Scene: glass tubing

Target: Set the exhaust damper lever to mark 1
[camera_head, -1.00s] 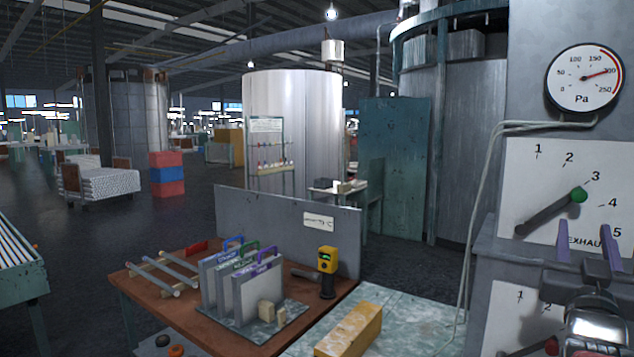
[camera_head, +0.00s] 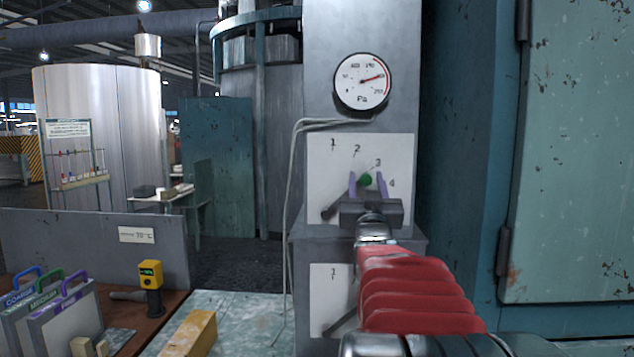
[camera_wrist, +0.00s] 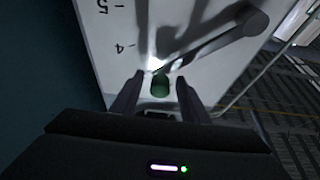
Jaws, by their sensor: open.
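The exhaust damper lever (camera_head: 338,203) is a dark bar on a white panel (camera_head: 318,180) with numbered marks. It runs from a lower-left pivot up to a green knob (camera_head: 364,180) and points about at mark 3. Mark 1 (camera_head: 333,143) is at the panel's upper left. My gripper (camera_head: 366,176) is open, its two purple fingers either side of the knob in the head view. In the wrist view the green knob (camera_wrist: 160,86) lies between the fingertips (camera_wrist: 160,77), with gaps on both sides. The pivot end shows at upper right there. The word EXHAUST is hidden by my gripper.
A round Pa gauge (camera_head: 362,82) is above the panel. A second panel (camera_head: 328,290) with a similar lever is below, partly hidden by my arm. A teal cabinet (camera_head: 570,150) stands close on the right. A bench with a yellow block (camera_head: 190,333) is at lower left.

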